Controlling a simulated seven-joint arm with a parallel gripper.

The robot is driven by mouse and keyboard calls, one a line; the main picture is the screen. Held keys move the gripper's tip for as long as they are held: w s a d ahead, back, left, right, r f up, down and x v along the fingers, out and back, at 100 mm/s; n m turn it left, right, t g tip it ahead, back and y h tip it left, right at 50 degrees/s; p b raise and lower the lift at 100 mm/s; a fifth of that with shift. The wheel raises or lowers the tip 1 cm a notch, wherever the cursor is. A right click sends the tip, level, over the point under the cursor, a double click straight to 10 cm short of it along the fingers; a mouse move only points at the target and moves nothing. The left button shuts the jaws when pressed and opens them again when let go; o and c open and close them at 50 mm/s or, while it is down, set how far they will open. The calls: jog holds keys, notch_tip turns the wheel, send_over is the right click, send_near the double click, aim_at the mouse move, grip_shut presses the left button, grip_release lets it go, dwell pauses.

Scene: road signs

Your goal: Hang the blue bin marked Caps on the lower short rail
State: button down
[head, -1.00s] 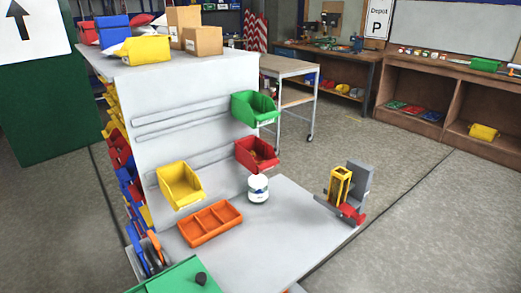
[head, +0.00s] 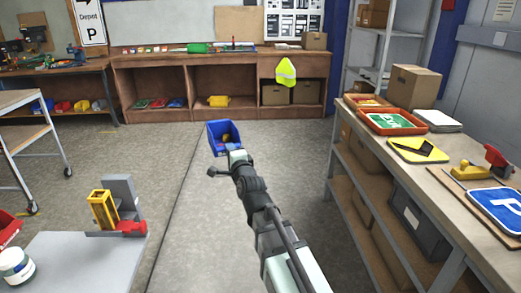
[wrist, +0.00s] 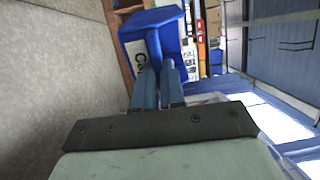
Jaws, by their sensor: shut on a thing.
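The blue bin (head: 216,130) is held out in front of me above the floor, with its open top showing and something small and brownish inside. My gripper (head: 235,150) is shut on its near side. In the wrist view the blue bin (wrist: 165,18) is beyond the two fingers (wrist: 158,70). A white label starting "Ca" shows on it, partly hidden by the fingers. The panel with the rails is outside both current views.
At the lower left is a grey worktop (head: 75,265) with a yellow and grey fixture (head: 104,209) and a white tub (head: 16,267). A long workbench (head: 440,190) with trays and signs runs along the right. Open floor (head: 180,215) lies between them.

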jog(key=s+a+r+n+g+y, duration=0.1)
jog(key=s+a+n+g+y, duration=0.15)
jog(key=s+a, duration=0.45)
jog(key=s+a+n+g+y, duration=0.1)
jog(key=s+a+y, duration=0.25)
jog(key=a, duration=0.85)
jog(key=s+a+r+n+g+y, duration=0.1)
jog(key=s+a+n+y, duration=0.1)
jog(key=s+a, duration=0.55)
jog(key=s+a+f+n+g+y, duration=0.2)
jog(key=s+a+g, duration=0.4)
jog(key=s+a, duration=0.4)
jog(key=s+a+f+n+g+y, duration=0.2)
jog(key=s+a+f+n+g, duration=0.2)
jog(key=s+a+n+g, duration=0.3)
jog(key=shift+s+a, duration=1.95)
jog(key=shift+s, duration=2.3)
jog(key=shift+a, duration=0.1)
jog(key=a, duration=0.9)
jog(key=shift+a, duration=0.2)
jog(key=shift+f, duration=1.05)
